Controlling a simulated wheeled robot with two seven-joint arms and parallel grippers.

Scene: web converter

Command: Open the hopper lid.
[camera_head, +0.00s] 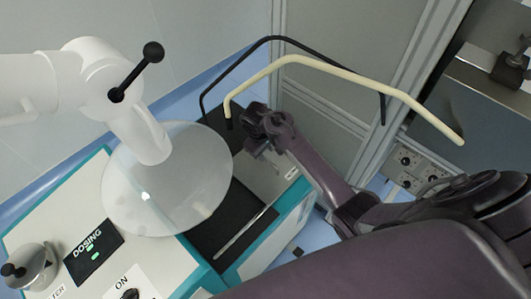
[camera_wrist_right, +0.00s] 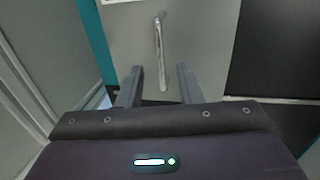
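A grey metal panel, which looks like the hopper lid (camera_head: 262,178), lies on the white and teal machine in the head view, partly hidden by my right arm. It also shows in the right wrist view (camera_wrist_right: 205,35), with a slim metal bar handle (camera_wrist_right: 158,50). My right gripper (camera_head: 252,150) is above the panel. In the right wrist view my right gripper (camera_wrist_right: 161,88) is open, its two fingers apart. The handle appears between and beyond the fingertips, and I cannot tell whether it touches them. My left gripper is not in view.
A translucent round disc (camera_head: 190,205) and a white jointed pipe with a black lever (camera_head: 135,75) stand left of my gripper. A black and a cream bent rail (camera_head: 340,72) arch behind it. A DOSING panel (camera_head: 93,252) is at lower left, a cabinet (camera_head: 345,40) behind.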

